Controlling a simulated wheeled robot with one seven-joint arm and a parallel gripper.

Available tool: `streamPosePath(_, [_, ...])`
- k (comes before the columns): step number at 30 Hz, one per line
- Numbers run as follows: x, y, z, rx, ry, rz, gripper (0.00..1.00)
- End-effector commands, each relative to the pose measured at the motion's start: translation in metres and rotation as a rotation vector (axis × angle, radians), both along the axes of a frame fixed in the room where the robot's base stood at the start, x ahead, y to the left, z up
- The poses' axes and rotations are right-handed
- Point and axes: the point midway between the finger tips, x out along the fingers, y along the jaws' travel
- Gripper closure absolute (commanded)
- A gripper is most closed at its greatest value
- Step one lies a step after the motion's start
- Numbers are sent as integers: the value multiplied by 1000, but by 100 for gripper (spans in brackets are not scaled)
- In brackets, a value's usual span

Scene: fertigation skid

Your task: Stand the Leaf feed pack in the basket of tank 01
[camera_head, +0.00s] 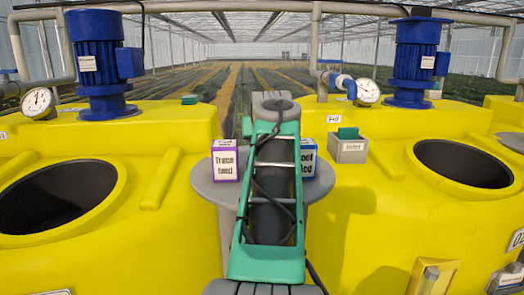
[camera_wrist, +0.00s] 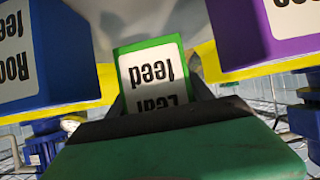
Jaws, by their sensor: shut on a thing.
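The Leaf feed pack (camera_wrist: 152,75), green with a white label, is between the fingers of my gripper (camera_wrist: 158,98) in the wrist view, its lettering upside down there. My gripper is shut on it. In the head view my arm hides the pack and the gripper tips, over or near the grey round stand (camera_head: 213,191). The tank at the left (camera_head: 165,215) has a plate cut off at the bottom edge, its number unreadable. I cannot make out a basket on this tank. The right tank (camera_head: 372,225) bears a plate that seems to read 02.
On the stand are a purple Trace feed pack (camera_head: 225,162) and a blue Root feed pack (camera_head: 309,160), close on either side of my arm. Blue motors (camera_head: 97,60), gauges (camera_head: 38,102) and pipes rise behind. A grey labelled box (camera_head: 348,151) sits on the right tank.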

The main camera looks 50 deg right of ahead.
Motion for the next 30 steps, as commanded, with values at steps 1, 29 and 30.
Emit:
streamPosePath(1, [4,-3,-6,1,0,1,100])
streamPosePath(29, [11,-10,-52,1,0,1,19])
streamPosePath(30, [11,-10,-52,1,0,1,19])
